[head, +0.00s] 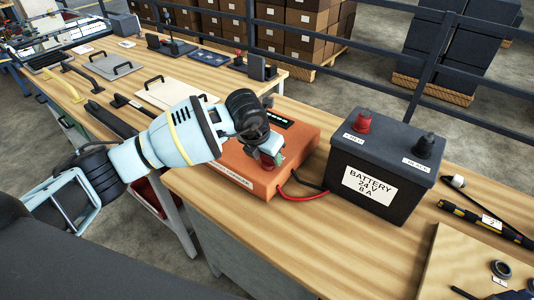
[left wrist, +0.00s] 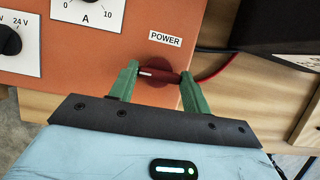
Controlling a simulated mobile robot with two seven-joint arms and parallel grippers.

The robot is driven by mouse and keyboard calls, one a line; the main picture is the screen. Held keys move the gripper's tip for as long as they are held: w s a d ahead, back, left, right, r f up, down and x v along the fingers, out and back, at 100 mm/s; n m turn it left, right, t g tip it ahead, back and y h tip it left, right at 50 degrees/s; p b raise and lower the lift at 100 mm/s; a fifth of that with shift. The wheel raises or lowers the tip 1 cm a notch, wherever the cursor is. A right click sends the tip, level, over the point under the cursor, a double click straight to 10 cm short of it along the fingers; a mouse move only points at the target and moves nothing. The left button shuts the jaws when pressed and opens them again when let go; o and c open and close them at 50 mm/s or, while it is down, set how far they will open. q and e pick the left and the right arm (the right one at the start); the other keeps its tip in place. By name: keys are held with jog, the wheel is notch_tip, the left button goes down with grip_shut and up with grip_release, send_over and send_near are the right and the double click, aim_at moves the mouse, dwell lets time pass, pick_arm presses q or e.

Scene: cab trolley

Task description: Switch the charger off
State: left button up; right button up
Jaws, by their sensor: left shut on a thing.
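The orange charger (head: 303,143) stands on the wooden bench, and its panel (left wrist: 105,70) fills the upper left of the left wrist view. Its red power knob (left wrist: 157,74) sits below a label reading POWER (left wrist: 165,39). A white mark on the knob points left in that view. My left gripper (head: 271,160) reaches down to the charger. In the left wrist view its green fingers (left wrist: 157,80) are shut on the red knob's bar, one at each end. In the head view my gripper largely hides the knob. My right gripper is not in view.
A black battery (head: 378,180) marked 24 V stands right of the charger, with a red terminal cap (head: 363,121) and a black one (head: 425,145). Red and black cables (head: 300,196) run between them. A dial (left wrist: 8,40) and an A scale (left wrist: 88,12) are on the charger panel.

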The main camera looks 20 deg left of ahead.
pick_arm(q)
jog(key=shift+r, duration=0.1)
jog(key=o, duration=1)
jog(key=v, duration=0.7)
jog(key=shift+s+a+r, duration=0.1)
jog(key=shift+s+r, duration=0.05)
jog(key=shift+r, duration=0.15)
